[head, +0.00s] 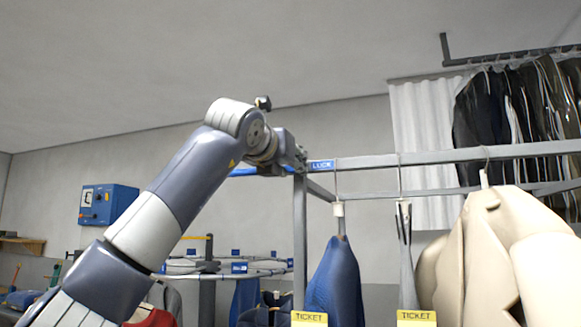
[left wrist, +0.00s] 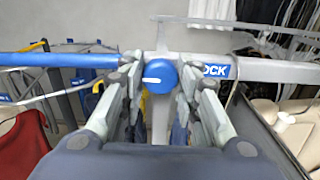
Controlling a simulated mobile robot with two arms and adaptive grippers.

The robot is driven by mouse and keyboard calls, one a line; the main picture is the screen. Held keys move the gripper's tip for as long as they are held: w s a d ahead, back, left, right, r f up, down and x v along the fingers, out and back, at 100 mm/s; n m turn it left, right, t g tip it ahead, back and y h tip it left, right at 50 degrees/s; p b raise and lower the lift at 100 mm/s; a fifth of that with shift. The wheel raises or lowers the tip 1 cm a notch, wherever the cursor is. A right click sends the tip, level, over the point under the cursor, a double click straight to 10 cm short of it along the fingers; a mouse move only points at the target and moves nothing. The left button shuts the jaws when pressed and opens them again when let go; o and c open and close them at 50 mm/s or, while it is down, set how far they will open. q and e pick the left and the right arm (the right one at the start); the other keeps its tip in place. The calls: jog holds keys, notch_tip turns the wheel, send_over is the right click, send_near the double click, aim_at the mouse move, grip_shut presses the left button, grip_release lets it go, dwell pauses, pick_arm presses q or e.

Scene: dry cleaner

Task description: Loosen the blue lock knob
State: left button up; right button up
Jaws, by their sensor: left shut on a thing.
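The round blue lock knob (left wrist: 160,76), with a white line across its face, sits at the corner of the grey rail frame in the left wrist view. The fingers of my left gripper (left wrist: 160,85) are on both sides of it and shut on it. The white line is near horizontal. In the head view my left gripper (head: 298,158) reaches the rail corner, just left of the blue lock label (head: 321,165), and hides the knob. The label (left wrist: 216,71) also shows right of the knob in the left wrist view. My right gripper is not in view.
A grey rail (head: 430,158) runs right from the corner, with a blue garment (head: 338,280) and beige coats (head: 490,255) hanging below it. An upright post (head: 300,235) stands under the corner. A blue control box (head: 108,204) is on the back wall.

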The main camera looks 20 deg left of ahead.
pick_arm(q)
jog(key=shift+w+f, duration=0.1)
jog(key=shift+f, duration=0.1)
dwell(0.3)
jog(key=o, duration=0.9)
jog(key=shift+o, duration=0.8)
jog(key=shift+r, duration=0.15)
jog(key=shift+s, duration=0.2)
jog(key=s, duration=1.2)
jog(key=shift+a, duration=0.2)
